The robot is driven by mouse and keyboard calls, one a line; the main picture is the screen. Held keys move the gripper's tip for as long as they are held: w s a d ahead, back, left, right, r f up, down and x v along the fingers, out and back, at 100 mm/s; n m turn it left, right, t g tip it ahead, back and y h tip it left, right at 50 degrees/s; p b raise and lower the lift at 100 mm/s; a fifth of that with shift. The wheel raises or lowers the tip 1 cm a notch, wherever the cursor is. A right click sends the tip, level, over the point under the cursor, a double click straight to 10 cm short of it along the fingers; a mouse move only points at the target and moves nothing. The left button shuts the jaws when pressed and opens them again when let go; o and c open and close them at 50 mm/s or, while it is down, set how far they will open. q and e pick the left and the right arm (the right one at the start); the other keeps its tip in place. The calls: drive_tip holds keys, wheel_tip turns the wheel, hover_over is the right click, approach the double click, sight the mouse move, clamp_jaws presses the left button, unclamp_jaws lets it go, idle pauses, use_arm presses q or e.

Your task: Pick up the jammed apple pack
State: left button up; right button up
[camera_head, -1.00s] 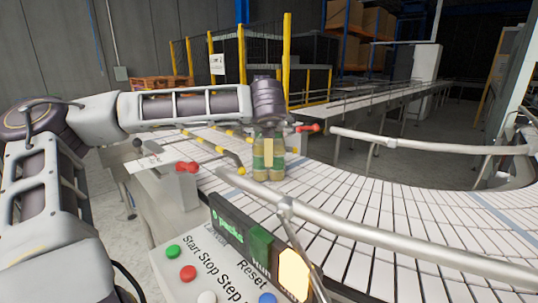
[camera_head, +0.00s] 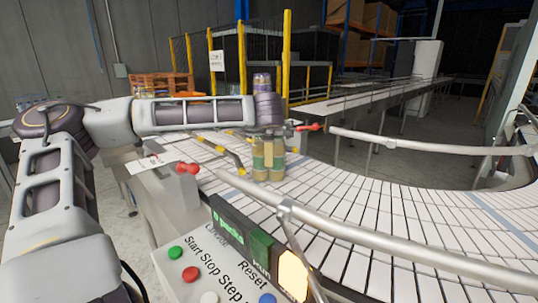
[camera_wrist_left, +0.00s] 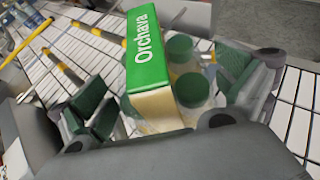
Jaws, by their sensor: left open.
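The apple pack (camera_head: 268,163) stands on the white conveyor near its left side in the head view. It has clear bottles with green caps and a green and cream carton sleeve. In the left wrist view the green "Orchava" sleeve (camera_wrist_left: 143,42) and the green caps (camera_wrist_left: 191,89) lie between the fingers. My left gripper (camera_head: 267,134) is over the top of the pack, pointing down. It is open in the wrist view (camera_wrist_left: 165,92), with a green-padded finger on each side of the pack. Whether a pad touches the pack cannot be told. My right gripper is not in view.
A metal guide rail (camera_head: 370,236) curves along the conveyor's near side, and another rail (camera_head: 420,145) runs along the far side. A control panel (camera_head: 205,262) with coloured buttons stands in front. Red-ended rods (camera_head: 187,168) stick out near the pack. The belt (camera_head: 400,205) right of the pack is clear.

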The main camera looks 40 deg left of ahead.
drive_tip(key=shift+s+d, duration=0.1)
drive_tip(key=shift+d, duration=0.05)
use_arm(q)
drive_tip(key=c, duration=1.7)
drive_tip(key=shift+r, duration=0.15)
drive_tip(key=shift+c, duration=0.3)
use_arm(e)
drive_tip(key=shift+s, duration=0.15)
use_arm(q)
drive_tip(key=shift+r, duration=0.15)
drive_tip(key=shift+w+a+r, duration=0.1)
drive_tip(key=shift+r, duration=0.8)
wheel_tip(320, 180, up, 6)
drive_tip(key=shift+r+b, duration=0.1)
drive_tip(key=shift+b, duration=0.35)
drive_tip(key=shift+r, duration=0.9)
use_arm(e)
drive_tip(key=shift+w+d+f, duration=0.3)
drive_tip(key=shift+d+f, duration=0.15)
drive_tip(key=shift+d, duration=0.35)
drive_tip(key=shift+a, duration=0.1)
